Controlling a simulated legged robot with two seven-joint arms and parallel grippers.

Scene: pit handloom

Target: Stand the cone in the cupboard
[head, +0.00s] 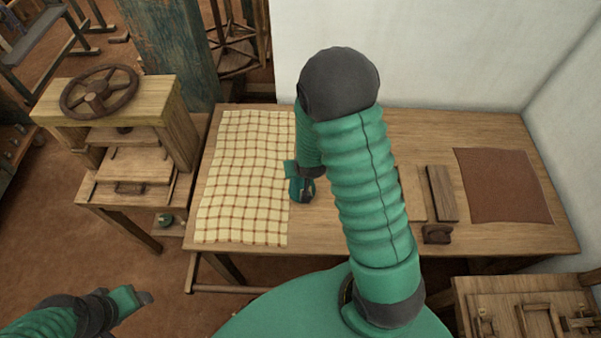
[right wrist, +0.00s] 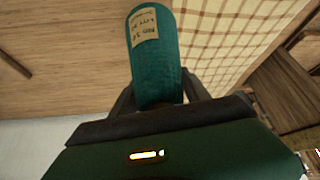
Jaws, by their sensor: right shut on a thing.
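The cone (right wrist: 155,55) is a teal, rounded yarn cone with a pale written label. In the right wrist view it stands between the dark fingers of my right gripper (right wrist: 158,98), which is shut on it. In the head view my right gripper (head: 303,188) is over the table, by the right edge of the checked cloth; the cone is small and hard to separate from the teal gripper there. Whether the cone touches the table I cannot tell. My left gripper (head: 138,297) is low at the left, away from the table; its jaw opening is unclear. I cannot make out a cupboard.
The wooden table (head: 400,128) carries a checked cloth (head: 245,175), a brown sheet (head: 502,186), wooden boards (head: 441,193) and a small dark block (head: 437,234). A wheel-topped press (head: 165,100) stands left. A bench with wooden parts (head: 470,290) is at lower right. A white wall closes the back.

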